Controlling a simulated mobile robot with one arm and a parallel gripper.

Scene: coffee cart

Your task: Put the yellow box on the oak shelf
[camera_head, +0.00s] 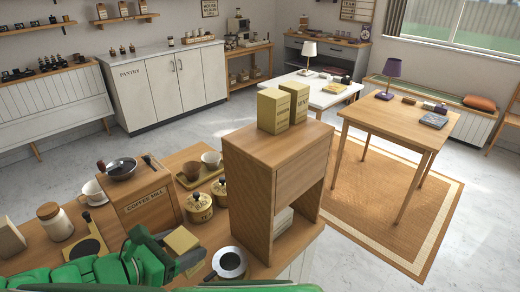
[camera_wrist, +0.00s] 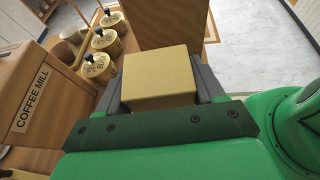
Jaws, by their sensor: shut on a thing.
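My green gripper (camera_head: 183,256) is shut on a yellow box (camera_head: 182,240) above the front of the wooden counter. In the wrist view the box (camera_wrist: 160,75) sits between the two grey fingers, its plain top facing the camera. An oak shelf unit (camera_head: 253,195) stands on the counter to the right of my gripper, with an open lower compartment facing right. Two other yellow boxes, one in front (camera_head: 273,110) and one behind (camera_head: 295,101), stand upright on its top. A white item (camera_head: 283,222) is in its lower compartment.
A coffee mill (camera_head: 147,197) stands left of my gripper. Several yellow canisters (camera_head: 199,207) and a tray with cups (camera_head: 197,178) are behind it. A glass jar (camera_head: 55,222) is at left.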

